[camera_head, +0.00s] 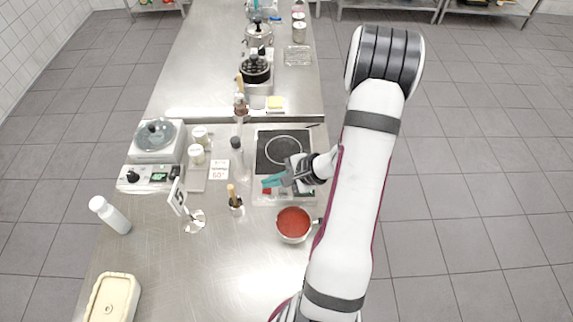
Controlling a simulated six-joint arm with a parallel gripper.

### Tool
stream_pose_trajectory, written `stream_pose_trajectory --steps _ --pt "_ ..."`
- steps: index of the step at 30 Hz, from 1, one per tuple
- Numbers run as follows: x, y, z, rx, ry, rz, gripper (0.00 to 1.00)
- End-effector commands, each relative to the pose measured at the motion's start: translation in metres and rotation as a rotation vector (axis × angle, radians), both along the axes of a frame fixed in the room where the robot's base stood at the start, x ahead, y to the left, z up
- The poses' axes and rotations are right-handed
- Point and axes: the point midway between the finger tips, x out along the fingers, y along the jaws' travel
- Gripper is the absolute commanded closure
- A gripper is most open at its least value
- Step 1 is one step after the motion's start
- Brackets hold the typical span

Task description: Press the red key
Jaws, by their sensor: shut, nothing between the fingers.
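A small red patch that looks like the red key (267,190) shows on the front strip of the flat cooktop (283,148), on the steel counter. My gripper (267,183) is shut and empty, its teal fingertips pointing left. In the picture the fingertips lie just above the red key and partly cover the area around it. I cannot tell whether they touch it or hover over it. The rest of the front strip is partly hidden by my gripper and wrist.
A pan of red sauce (294,223) stands just below the cooktop. A white appliance (156,146) is further left. The front counter (200,265) is largely clear.

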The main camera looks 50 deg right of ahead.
Motion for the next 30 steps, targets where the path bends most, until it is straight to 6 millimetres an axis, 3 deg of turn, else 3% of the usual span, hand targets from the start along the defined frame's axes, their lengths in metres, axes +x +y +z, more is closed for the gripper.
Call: stream_pose_trajectory --steps 13,24,30 --pt "0.000 0.000 0.015 0.000 -0.001 -0.001 1.00" --pt "0.000 0.000 0.064 -0.003 -0.002 0.001 1.00" --pt "0.000 0.000 0.072 0.000 0.000 0.000 1.00"
